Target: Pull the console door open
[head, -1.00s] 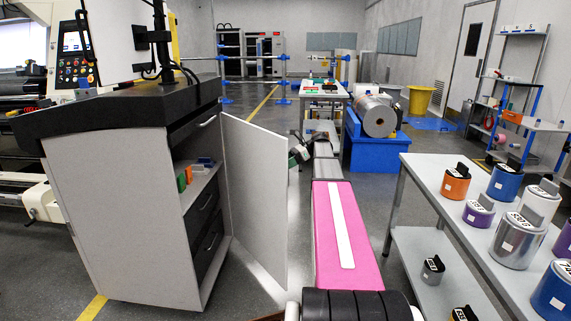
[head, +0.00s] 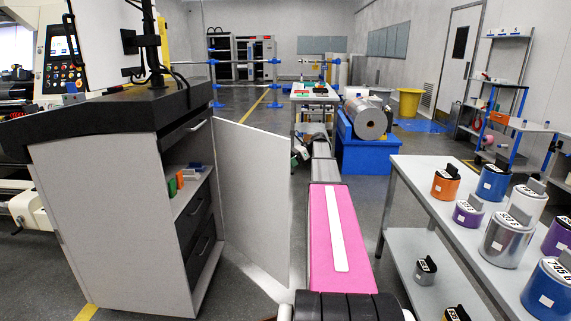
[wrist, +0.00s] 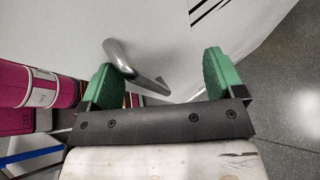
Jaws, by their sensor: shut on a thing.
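The console (head: 105,200) stands at the left in the head view, with a black top, a shelf and dark drawers showing inside. Its white door (head: 262,195) stands open, swung out to the right from the console's front edge. In the wrist view my gripper (wrist: 160,78) has green finger pads either side of the door's metal handle (wrist: 140,68). The handle lies close to the left pad. My gripper is shut on it.
A grey table (head: 410,190) with several coloured rolls stands close on the right of my arm. A blue stand with a large roll (head: 366,118) is ahead. The shelf holds small coloured boxes (head: 178,182).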

